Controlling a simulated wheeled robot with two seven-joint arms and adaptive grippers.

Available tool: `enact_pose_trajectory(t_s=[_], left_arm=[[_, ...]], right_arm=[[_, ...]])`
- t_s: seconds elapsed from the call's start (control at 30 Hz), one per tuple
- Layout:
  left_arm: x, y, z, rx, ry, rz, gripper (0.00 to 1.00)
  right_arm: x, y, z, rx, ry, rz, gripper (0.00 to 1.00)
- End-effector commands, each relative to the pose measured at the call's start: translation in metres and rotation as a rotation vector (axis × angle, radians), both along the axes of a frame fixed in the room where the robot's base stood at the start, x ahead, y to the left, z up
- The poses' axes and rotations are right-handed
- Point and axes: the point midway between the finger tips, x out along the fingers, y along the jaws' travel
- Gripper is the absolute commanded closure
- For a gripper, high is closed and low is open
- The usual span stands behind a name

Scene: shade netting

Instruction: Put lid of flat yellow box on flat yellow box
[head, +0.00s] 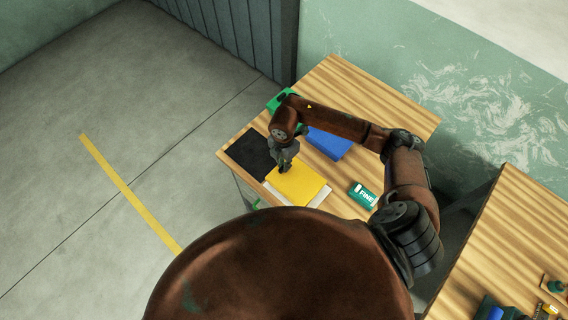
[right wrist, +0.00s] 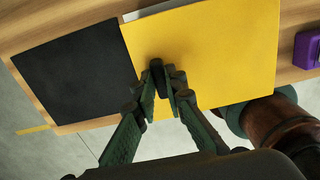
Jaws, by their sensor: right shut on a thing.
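The flat yellow lid (head: 298,184) is a yellow square near the front edge of the wooden table, and it fills the middle of the right wrist view (right wrist: 215,50). My right gripper (head: 284,168) is over its far left part, fingers pointing down. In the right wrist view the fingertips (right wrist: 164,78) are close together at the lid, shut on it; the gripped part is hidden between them. A pale strip (head: 319,197) shows beyond the lid's right and lower edges; I cannot tell whether it is the box. No yellow box walls show. My left gripper is not in view.
A black square (head: 250,155) lies left of the lid. A blue box (head: 328,143) stands behind it, a teal-and-white FINE box (head: 362,195) to its right, and a green object (head: 279,100) farther back. A second wooden table (head: 500,240) is at right.

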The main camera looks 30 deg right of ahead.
Motion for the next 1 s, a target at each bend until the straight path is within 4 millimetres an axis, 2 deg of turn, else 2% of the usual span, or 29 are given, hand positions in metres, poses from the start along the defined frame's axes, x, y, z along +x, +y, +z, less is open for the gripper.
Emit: enact_pose_trajectory(t_s=[0.43,0.47,0.73,1.0], left_arm=[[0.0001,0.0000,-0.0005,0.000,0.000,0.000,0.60],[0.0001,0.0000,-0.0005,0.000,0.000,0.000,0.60],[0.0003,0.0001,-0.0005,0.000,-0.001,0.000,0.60],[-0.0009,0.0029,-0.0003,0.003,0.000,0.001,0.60]], right_arm=[[0.0000,0.0001,-0.0010,0.000,0.000,0.000,1.00],[0.0000,0.0001,-0.0010,0.000,0.000,0.000,0.87],[-0.0001,0.0002,-0.0010,0.000,0.000,0.000,0.69],[0.0001,0.0001,-0.0003,0.000,0.000,0.000,0.69]])
